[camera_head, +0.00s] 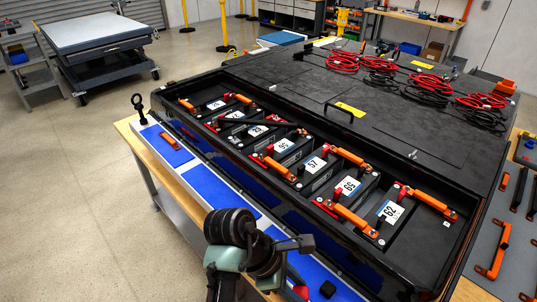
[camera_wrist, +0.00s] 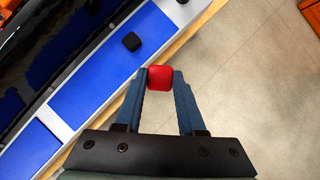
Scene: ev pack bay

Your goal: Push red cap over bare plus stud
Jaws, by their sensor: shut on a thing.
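The red cap (camera_wrist: 160,77) is a small rounded block between the fingertips of my gripper (camera_wrist: 161,80) in the wrist view. Both fingers touch its sides. It appears above the floor, just past the bench edge in that view. In the head view the red cap (camera_head: 300,292) shows low in the picture, near my gripper's lower end. The battery modules (camera_head: 352,186) sit in the open bay of the black pack, away from my gripper. Red and black pieces show at their terminals. Which plus stud is bare is too small to tell.
A black cap (camera_head: 327,289) lies on the blue mat (camera_wrist: 95,75) of the bench, beside the red cap. Orange busbars (camera_head: 351,219) and a black bar lie across the modules. Red and black cables (camera_head: 425,82) lie on the pack's cover.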

